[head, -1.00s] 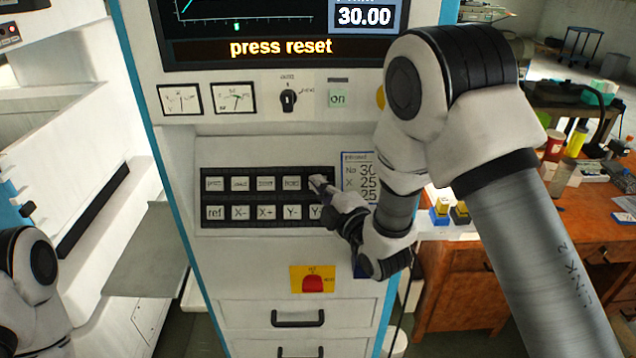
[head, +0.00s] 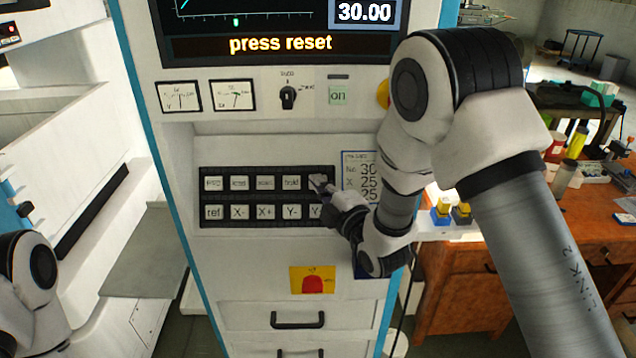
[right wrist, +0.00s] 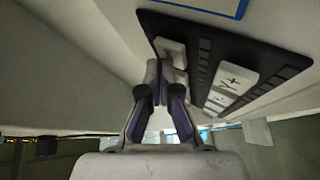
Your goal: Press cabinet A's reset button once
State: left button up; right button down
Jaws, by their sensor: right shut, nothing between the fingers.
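The cabinet (head: 255,142) stands in the middle of the head view, and its screen (head: 282,44) reads "press reset". Its black keypad (head: 268,197) has two rows of white keys. My right gripper (head: 322,184) is shut and empty, with its fingertips at the rightmost key of the top row. They hide most of that key, so its label cannot be read. In the right wrist view the shut fingertips (right wrist: 158,64) are at or very near a white key (right wrist: 170,50); contact is not certain. My left gripper is out of view.
A rotary switch (head: 288,96), two meters and an "on" button (head: 338,95) sit above the keypad. A wooden desk (head: 450,285) with bottles and small parts stands on the right.

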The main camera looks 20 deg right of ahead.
dwell(0.6)
jog(key=shift+s+a+r, duration=0.15)
jog(key=shift+s+r, duration=0.3)
jog(key=shift+s, duration=0.15)
jog(key=s+r, duration=0.1)
jog(key=s, duration=0.1)
jog(key=s+a+r+p, duration=0.1)
jog(key=r, duration=0.1)
jog(key=shift+s, duration=0.4)
jog(key=shift+f, duration=0.15)
